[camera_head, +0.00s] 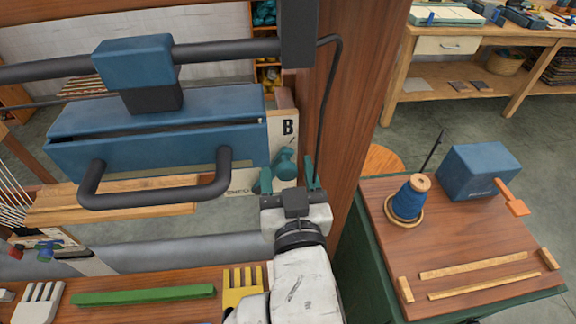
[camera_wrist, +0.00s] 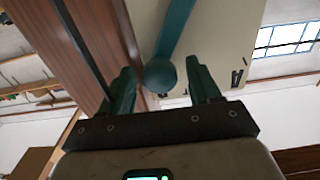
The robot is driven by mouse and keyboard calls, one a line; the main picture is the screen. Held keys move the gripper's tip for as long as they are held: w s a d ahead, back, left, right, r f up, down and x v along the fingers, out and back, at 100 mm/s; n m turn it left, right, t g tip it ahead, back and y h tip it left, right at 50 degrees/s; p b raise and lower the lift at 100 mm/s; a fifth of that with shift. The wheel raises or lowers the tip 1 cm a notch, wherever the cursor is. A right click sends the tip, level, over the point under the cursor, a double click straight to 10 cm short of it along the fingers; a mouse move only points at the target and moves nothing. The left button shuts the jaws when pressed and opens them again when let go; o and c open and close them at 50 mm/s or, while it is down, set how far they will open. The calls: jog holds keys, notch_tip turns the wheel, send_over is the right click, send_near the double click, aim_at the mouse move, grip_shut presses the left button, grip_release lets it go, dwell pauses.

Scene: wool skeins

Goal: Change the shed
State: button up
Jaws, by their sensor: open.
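A teal lever with a round knob (camera_head: 286,161) stands in front of a pale panel marked "B" (camera_head: 288,126), beside the wooden post. The wrist view shows the knob (camera_wrist: 160,76) and its teal rod running up across the pale panel (camera_wrist: 215,45). My gripper (camera_head: 289,178) is open, with its teal fingers on either side of the knob in the head view. In the wrist view my gripper (camera_wrist: 161,72) has the knob between its fingers, with a gap visible on the right. Contact at the left finger cannot be told.
A wooden post (camera_head: 345,100) rises right of my gripper, close by. A blue box with a black handle (camera_head: 155,185) hangs left. A ledge below holds a green stick (camera_head: 145,295) and a yellow comb (camera_head: 243,288). A side table (camera_head: 450,235) carries a blue spool (camera_head: 409,198).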

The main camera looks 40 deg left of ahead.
jog(key=shift+w+a, duration=0.25)
jog(key=shift+a, duration=0.05)
jog(key=shift+c, duration=0.3)
grip_shut()
